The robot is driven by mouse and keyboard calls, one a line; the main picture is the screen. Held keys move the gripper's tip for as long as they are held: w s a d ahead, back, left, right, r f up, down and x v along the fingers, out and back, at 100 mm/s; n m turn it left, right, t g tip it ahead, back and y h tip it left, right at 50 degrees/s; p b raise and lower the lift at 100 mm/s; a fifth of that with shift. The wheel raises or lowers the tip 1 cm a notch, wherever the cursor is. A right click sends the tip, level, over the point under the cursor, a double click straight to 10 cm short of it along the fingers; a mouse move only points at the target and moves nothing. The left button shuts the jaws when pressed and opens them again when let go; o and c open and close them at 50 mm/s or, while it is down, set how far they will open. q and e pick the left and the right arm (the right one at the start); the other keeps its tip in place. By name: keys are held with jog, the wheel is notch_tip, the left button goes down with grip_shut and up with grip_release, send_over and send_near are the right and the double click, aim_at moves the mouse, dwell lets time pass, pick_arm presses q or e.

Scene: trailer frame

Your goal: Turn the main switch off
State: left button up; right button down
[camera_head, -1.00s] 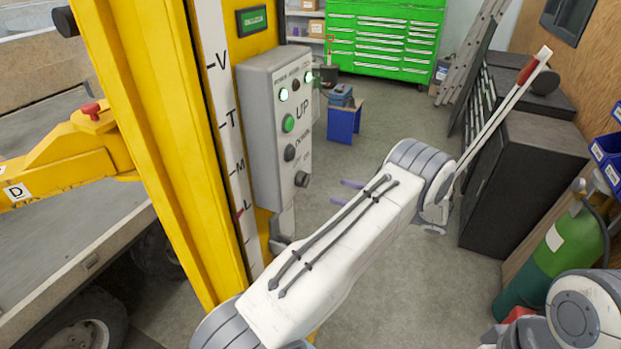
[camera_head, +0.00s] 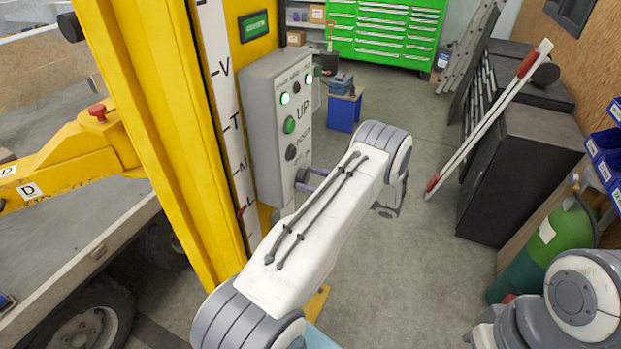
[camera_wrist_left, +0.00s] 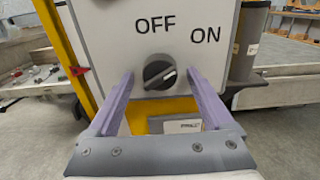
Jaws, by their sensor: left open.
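The main switch (camera_wrist_left: 158,74) is a round black knob on the light face of the grey control box (camera_head: 262,130). In the left wrist view the OFF and ON labels show above it, and the pale mark on the knob slants up and right, toward ON. My left gripper (camera_head: 304,179) is at the lower part of the box in the head view. Its purple fingers are open; in the wrist view (camera_wrist_left: 160,76) one is on each side of the knob with gaps. I cannot tell how far they reach past it. The knob is not clear in the head view.
The box is mounted on a yellow post (camera_head: 150,130) with a marked white scale. Its green UP button (camera_head: 289,125) and dark DOWN button (camera_head: 291,152) are above my fingers. The floor between is clear.

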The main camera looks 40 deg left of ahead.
pick_arm(q)
grip_shut()
jog(key=shift+f+n+b, duration=0.15)
jog(key=shift+n+b, duration=0.35)
jog(key=shift+b, duration=0.2)
jog(key=n+b, duration=0.9)
jog(key=b, duration=0.2)
jog(key=shift+w+r+n+b, duration=0.1)
jog(key=shift+r+n+b, duration=0.1)
jog(key=shift+n+b, duration=1.15)
grip_release()
jog(key=shift+m, duration=0.25)
